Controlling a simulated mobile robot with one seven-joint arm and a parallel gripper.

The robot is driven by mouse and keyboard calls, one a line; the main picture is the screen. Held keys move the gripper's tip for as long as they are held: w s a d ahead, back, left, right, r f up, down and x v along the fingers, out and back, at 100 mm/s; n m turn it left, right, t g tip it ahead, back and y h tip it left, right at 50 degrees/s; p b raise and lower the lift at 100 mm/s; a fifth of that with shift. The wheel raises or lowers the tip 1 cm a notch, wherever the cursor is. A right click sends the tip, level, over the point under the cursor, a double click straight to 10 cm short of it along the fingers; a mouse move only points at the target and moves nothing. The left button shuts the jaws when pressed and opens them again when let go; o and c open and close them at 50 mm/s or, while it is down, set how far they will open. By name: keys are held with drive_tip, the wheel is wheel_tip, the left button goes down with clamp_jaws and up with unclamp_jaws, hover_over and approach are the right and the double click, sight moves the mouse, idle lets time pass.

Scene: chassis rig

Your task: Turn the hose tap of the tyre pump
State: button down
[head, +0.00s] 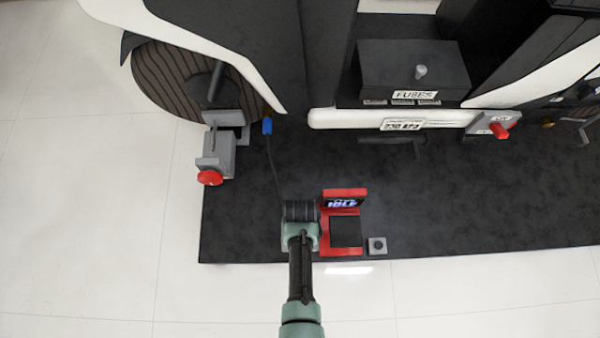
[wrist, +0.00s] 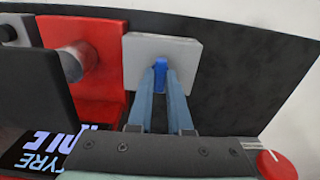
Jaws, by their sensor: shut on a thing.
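The tyre pump (head: 329,240) is a red stand with a lit display (head: 341,203) near the front edge of the dark mat. My gripper (head: 300,212) is at its left side, pointing away from me. In the wrist view my gripper (wrist: 160,92) has its two blue-grey fingers closing together on a small blue tap (wrist: 159,72). The tap sits in front of a pale grey block (wrist: 137,50) beside the pump's red body (wrist: 96,85). The fingers hide part of the tap, so its angle is hard to tell. In the head view my arm hides the tap.
A dark hose with a blue end (head: 267,125) runs behind my gripper. A grey jack-like stand with a red knob (head: 210,177) is at left. A small grey block (head: 377,246) lies right of the pump. The chassis and fuse box (head: 414,70) stand behind.

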drive_tip(key=c, duration=0.8)
unclamp_jaws()
drive_tip(key=shift+c, duration=0.2)
wheel_tip(320, 180, up, 13)
drive_tip(key=p, duration=0.7)
drive_tip(key=shift+p, duration=0.35)
